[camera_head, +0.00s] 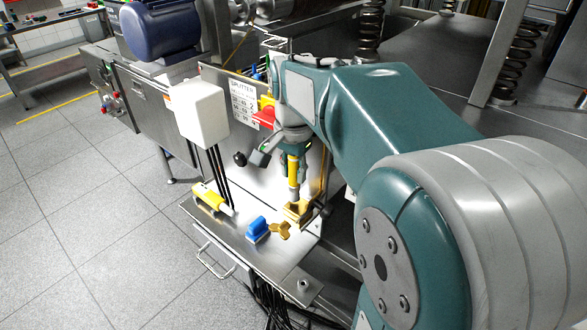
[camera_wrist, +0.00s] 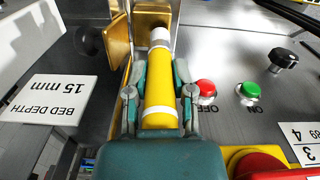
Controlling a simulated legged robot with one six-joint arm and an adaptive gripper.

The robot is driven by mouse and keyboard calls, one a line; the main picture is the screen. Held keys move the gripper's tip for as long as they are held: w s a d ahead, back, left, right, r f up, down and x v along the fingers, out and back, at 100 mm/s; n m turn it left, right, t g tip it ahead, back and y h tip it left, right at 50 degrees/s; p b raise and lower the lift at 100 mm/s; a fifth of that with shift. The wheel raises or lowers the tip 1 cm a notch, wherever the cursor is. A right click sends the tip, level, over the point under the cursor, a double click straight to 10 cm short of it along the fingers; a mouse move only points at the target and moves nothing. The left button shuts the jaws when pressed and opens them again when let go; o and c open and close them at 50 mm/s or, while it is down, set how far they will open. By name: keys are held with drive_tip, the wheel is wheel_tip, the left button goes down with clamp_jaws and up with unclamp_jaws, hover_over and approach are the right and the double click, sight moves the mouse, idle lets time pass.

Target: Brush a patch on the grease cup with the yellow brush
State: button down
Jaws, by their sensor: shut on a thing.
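My gripper (camera_head: 292,150) points down over the steel shelf and is shut on the yellow brush (camera_head: 293,172). In the wrist view, my gripper's fingers (camera_wrist: 160,98) lie on either side of the brush's yellow handle (camera_wrist: 160,82), which has white bands and a pale far end. The brush's lower end is just above or at a brass-coloured part (camera_head: 297,212); I cannot tell whether they touch. This brass part also shows beside the brush in the wrist view (camera_wrist: 119,42). I cannot tell for certain which part is the grease cup.
The steel shelf (camera_head: 225,238) holds a yellow-and-white tool (camera_head: 210,197), a blue-handled tool (camera_head: 257,229) and a brass wing-shaped piece (camera_head: 280,231). Red (camera_wrist: 205,88) and green (camera_wrist: 250,91) buttons and a black knob (camera_wrist: 284,58) are close right.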

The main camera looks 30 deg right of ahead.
drive_tip(key=shift+f, duration=0.65)
idle(1.8)
drive_tip(key=shift+s, duration=0.2)
drive_tip(key=shift+s+d, duration=0.35)
drive_tip(key=shift+s, duration=0.55)
drive_tip(key=shift+w, duration=0.1)
drive_tip(key=shift+w+a, duration=0.3)
drive_tip(key=shift+w, duration=0.65)
drive_tip(key=shift+s, duration=0.1)
drive_tip(key=shift+s+d, duration=0.2)
drive_tip(key=shift+s, duration=0.3)
drive_tip(key=shift+s+d, duration=0.15)
drive_tip(key=shift+s, duration=0.3)
drive_tip(key=shift+w, duration=0.15)
